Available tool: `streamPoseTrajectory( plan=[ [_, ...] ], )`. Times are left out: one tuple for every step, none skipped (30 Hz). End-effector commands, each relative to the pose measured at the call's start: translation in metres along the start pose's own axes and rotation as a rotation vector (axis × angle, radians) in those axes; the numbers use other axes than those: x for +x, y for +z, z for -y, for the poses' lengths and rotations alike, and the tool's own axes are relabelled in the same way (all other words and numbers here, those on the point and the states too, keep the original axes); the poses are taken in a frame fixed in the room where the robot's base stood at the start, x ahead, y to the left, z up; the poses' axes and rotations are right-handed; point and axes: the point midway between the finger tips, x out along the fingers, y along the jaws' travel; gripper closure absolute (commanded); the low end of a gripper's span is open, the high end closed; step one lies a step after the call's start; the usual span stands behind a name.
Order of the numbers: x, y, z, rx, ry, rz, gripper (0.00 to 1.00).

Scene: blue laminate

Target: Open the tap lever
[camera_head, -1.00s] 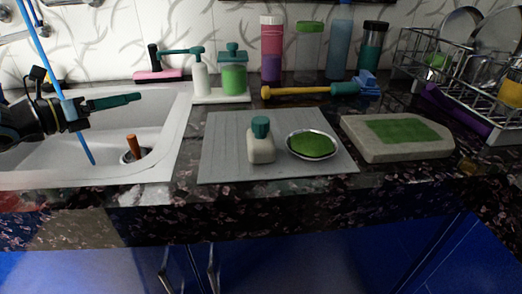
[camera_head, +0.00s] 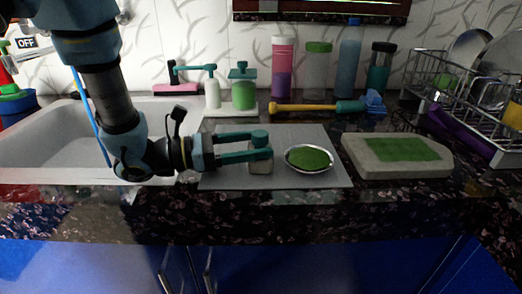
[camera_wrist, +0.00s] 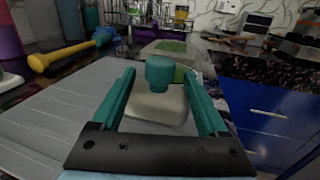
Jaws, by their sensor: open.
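A white label reading OFF (camera_head: 27,43) is on the wall at the far left of the head view. Beside it, cut by the picture edge, is a slim metallic part (camera_head: 8,62) that may belong to the tap; I cannot make out a lever clearly. My gripper (camera_head: 262,144) is open over the grey mat, far to the right of that label. Its teal fingers lie on either side of a small pale bottle with a teal cap (camera_head: 260,167). In the wrist view the bottle (camera_wrist: 157,106) stands upright between the fingers, with no clear grip on it.
The sink (camera_head: 45,150) is at left, partly behind my arm. The grey mat (camera_head: 320,135) also bears a green-filled dish (camera_head: 309,159). A stone-like board (camera_head: 440,166), a yellow-handled hammer-like tool (camera_head: 300,108), several bottles and a dish rack (camera_head: 465,110) crowd the right and back.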

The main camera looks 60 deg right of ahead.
Motion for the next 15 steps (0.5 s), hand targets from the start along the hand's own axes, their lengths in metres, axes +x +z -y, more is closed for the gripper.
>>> streamPoseTrajectory(
  plan=[
    [0.008, 0.004, 0.001, -0.001, -0.006, 0.000, 0.23],
    [0.013, 0.004, 0.001, -0.001, -0.006, 0.000, 0.23],
    [0.020, 0.004, 0.001, -0.001, -0.006, 0.000, 0.23],
    [0.024, 0.004, 0.001, -0.002, -0.006, 0.000, 0.23],
    [0.028, 0.004, 0.001, 0.000, -0.005, 0.001, 0.23],
    [0.034, 0.003, 0.000, 0.000, -0.005, 0.001, 0.23],
    [0.037, 0.003, 0.000, 0.000, -0.005, 0.001, 0.23],
    [0.039, 0.002, 0.000, 0.000, -0.003, 0.001, 0.23],
    [0.042, 0.002, 0.000, 0.000, -0.002, 0.000, 0.23],
    [0.043, 0.001, 0.000, 0.000, -0.002, 0.000, 0.23],
    [0.044, 0.001, 0.000, 0.000, -0.002, 0.000, 0.23],
    [0.044, 0.001, 0.000, 0.000, -0.001, 0.000, 0.23],
    [0.044, 0.000, 0.000, 0.000, -0.001, 0.000, 0.23],
    [0.044, 0.000, -0.001, 0.000, -0.001, 0.000, 0.23],
    [0.044, 0.000, -0.001, 0.000, -0.001, 0.000, 0.23]
  ],
)
